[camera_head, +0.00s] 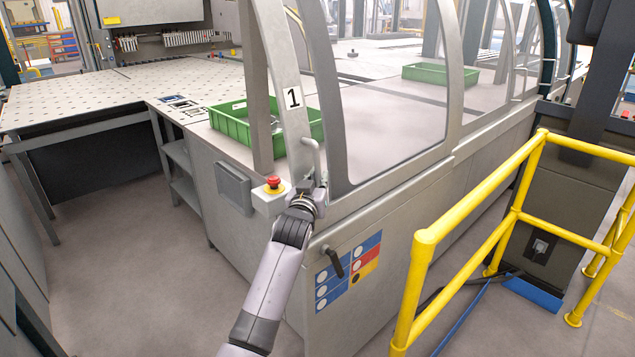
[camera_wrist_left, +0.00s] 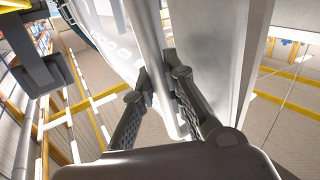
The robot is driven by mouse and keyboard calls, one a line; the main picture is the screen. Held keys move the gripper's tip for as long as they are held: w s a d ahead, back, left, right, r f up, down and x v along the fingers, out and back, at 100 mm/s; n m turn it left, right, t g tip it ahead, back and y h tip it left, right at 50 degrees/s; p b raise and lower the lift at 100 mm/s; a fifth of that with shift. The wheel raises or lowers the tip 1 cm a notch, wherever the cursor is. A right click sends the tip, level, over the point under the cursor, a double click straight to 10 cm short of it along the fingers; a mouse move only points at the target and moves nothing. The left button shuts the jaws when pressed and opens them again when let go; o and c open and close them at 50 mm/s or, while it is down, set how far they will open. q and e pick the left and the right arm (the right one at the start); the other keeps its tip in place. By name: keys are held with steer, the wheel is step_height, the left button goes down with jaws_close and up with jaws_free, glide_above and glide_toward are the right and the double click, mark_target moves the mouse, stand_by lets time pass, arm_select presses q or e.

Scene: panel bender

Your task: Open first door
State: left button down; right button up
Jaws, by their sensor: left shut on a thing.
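The first door is a curved grey-framed glass door (camera_head: 387,100) with a "1" label (camera_head: 293,98) on the frame post at its left. A grey bar handle (camera_head: 311,158) stands upright low by that post. My left gripper (camera_head: 312,188) is at the lower part of the handle. In the left wrist view, my left gripper's fingers (camera_wrist_left: 160,105) are shut on the handle (camera_wrist_left: 152,50), which runs between them. In the head view the fingers are mostly hidden behind my wrist. The door looks closed against the frame. My right gripper is not in view.
A red emergency button (camera_head: 273,183) on a grey box sits just left of my wrist. A green crate (camera_head: 235,125) stands on the machine behind the post. A yellow railing (camera_head: 465,215) stands to the right. The floor at left is clear.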

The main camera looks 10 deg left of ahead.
arm_select(q)
steer(key=shift+w, duration=0.1)
steer(key=c, duration=1.6)
jaws_free()
steer(key=s, duration=1.2)
steer(key=shift+a, duration=0.2)
